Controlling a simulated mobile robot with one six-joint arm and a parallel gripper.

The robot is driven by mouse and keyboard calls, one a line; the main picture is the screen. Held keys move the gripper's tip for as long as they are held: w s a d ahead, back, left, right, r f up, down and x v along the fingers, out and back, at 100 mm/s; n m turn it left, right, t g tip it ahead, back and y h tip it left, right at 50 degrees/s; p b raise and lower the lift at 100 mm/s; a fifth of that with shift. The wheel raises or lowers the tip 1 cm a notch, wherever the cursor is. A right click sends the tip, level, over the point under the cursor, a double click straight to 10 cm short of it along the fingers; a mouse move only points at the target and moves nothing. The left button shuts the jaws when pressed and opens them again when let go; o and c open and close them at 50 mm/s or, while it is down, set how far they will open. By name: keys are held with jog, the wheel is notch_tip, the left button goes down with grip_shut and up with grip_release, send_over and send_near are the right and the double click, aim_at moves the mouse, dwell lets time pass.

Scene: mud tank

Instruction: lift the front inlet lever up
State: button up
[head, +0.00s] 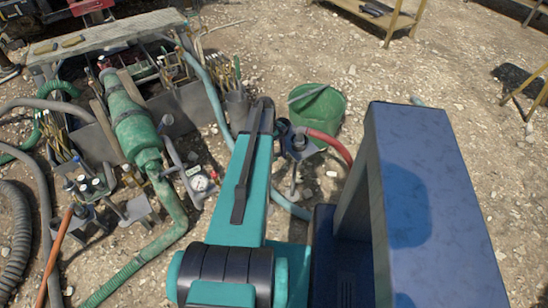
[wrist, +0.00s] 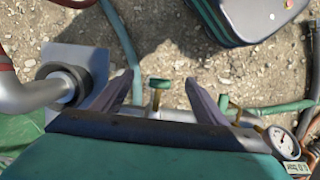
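In the wrist view my gripper (wrist: 158,80) is open, with its two dark fingers apart and nothing held. A small valve lever with a green top and a brass stem (wrist: 157,84) shows between the fingers, beyond the gripper body. It looks like the inlet lever, but I cannot tell for certain. The gripper body hides its lower part, and no contact with the fingers is clear. In the head view my teal arm reaches toward the hoses, and the gripper and lever cannot be made out there.
A grey pipe with a black collar (wrist: 62,80) is close to the left finger. A pressure gauge (wrist: 282,141) is at the lower right. In the head view a green bucket (head: 325,110), a red hose (head: 330,143) and a green pump (head: 136,125) stand around the arm.

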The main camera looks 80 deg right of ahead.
jog(key=o, duration=0.5)
jog(key=shift+r, duration=0.1)
jog(key=shift+r+p, duration=2.1)
jog(key=shift+r, duration=1.8)
